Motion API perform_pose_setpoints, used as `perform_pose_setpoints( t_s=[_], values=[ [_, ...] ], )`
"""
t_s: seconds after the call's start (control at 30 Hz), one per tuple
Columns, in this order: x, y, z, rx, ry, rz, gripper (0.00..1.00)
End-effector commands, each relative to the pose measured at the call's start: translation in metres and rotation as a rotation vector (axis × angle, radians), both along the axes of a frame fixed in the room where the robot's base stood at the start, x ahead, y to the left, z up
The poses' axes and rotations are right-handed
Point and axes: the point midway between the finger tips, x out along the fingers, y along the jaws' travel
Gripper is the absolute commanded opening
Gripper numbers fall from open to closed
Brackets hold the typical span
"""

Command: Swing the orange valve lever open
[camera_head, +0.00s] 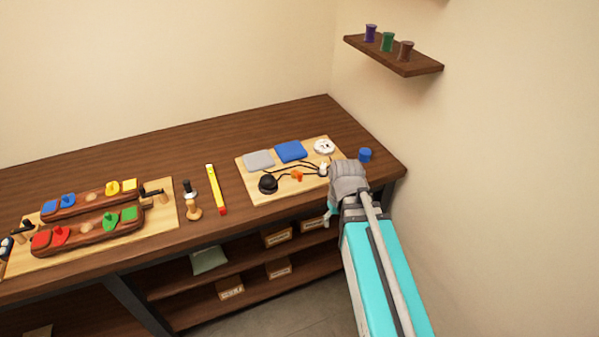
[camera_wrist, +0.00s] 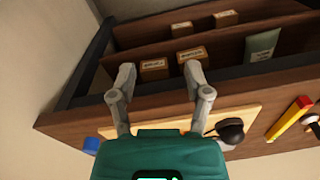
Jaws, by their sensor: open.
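The orange valve lever (camera_head: 297,176) is small and sits on the light wooden board (camera_head: 261,194) at the right part of the bench, among dark tubes. Its exact angle is too small to tell. My gripper (camera_wrist: 158,78) is open and empty in the wrist view, its two grey fingers apart over the bench's front edge. In the head view my arm reaches in from the lower right and ends at the board's right side, to the right of the lever. The lever does not show in the wrist view.
The board also holds a black round part (camera_head: 268,184), a grey pad (camera_head: 259,160), a blue pad (camera_head: 291,151) and a white disc (camera_head: 324,146). A blue cylinder (camera_head: 365,154) stands near the bench's right end. A yellow level (camera_head: 215,188) lies left of the board.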

Motion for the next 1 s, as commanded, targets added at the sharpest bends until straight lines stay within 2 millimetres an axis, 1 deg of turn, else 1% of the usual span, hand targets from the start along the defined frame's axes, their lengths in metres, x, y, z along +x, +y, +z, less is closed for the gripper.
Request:
perform_pose_setpoints(
  t_s=[0.03,0.17,0.5,0.6,0.7,0.8,0.9,1.0],
  values=[
    [0.015,0.002,0.01,0.014,-0.009,0.043,0.63],
    [0.049,0.008,0.027,0.055,-0.043,0.19,0.63],
    [0.144,0.025,0.076,0.155,-0.189,0.629,0.63],
    [0.168,0.028,0.089,0.172,-0.238,0.745,0.63],
    [0.188,0.031,0.099,0.182,-0.28,0.839,0.63],
    [0.2,0.033,0.105,0.188,-0.312,0.904,0.63],
    [0.207,0.035,0.108,0.19,-0.33,0.942,0.63],
    [0.209,0.035,0.108,0.191,-0.338,0.955,0.63]
  ],
)
